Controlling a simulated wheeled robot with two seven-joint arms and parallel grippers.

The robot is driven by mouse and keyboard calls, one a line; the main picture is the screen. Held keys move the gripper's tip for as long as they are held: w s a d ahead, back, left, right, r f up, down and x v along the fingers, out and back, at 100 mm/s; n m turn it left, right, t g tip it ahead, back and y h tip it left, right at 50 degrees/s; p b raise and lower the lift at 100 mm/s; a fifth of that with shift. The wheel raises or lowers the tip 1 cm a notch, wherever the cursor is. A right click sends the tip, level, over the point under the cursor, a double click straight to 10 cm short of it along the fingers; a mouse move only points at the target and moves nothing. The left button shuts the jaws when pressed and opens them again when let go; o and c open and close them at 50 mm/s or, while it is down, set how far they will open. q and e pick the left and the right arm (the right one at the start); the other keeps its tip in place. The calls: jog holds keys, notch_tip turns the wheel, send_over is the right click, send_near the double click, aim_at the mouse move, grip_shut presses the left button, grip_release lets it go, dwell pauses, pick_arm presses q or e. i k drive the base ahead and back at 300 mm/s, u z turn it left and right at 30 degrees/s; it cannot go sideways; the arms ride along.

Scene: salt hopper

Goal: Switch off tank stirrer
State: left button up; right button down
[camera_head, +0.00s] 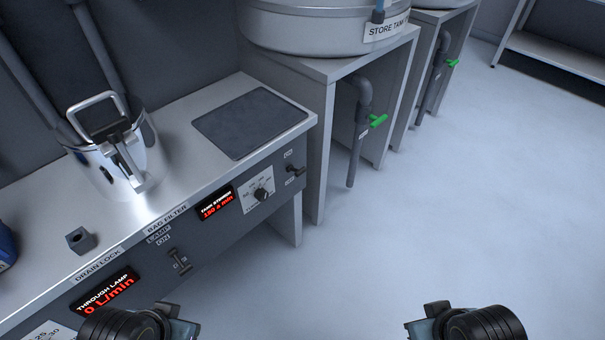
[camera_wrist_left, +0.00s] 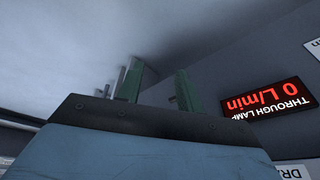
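The tank stirrer display (camera_head: 217,203) glows red on the front panel of the bench and appears to read 150 r/min. A black dial (camera_head: 261,195) on a pale scale plate is to its right. A small dark toggle switch (camera_head: 294,170) is at the panel's right end, under a small label too small to read surely. My left gripper (camera_head: 182,324) is at the bottom of the head view, apart from the panel controls. In the left wrist view its two green fingers (camera_wrist_left: 160,88) stand apart with nothing between them. My right gripper (camera_head: 428,324) is over the floor; its fingers are not clear.
A lamp switch (camera_head: 179,261) and the through-lamp display (camera_head: 106,290), reading 0 L/min, are further left on the panel; the display also shows in the left wrist view (camera_wrist_left: 265,98). A metal bag filter pot (camera_head: 115,160) stands on the bench. Open floor (camera_head: 430,190) lies right.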

aim_at(301, 172)
jog(key=z, duration=1.85)
jog(key=k, duration=0.8)
jog(key=u, duration=1)
jog(key=i, duration=1)
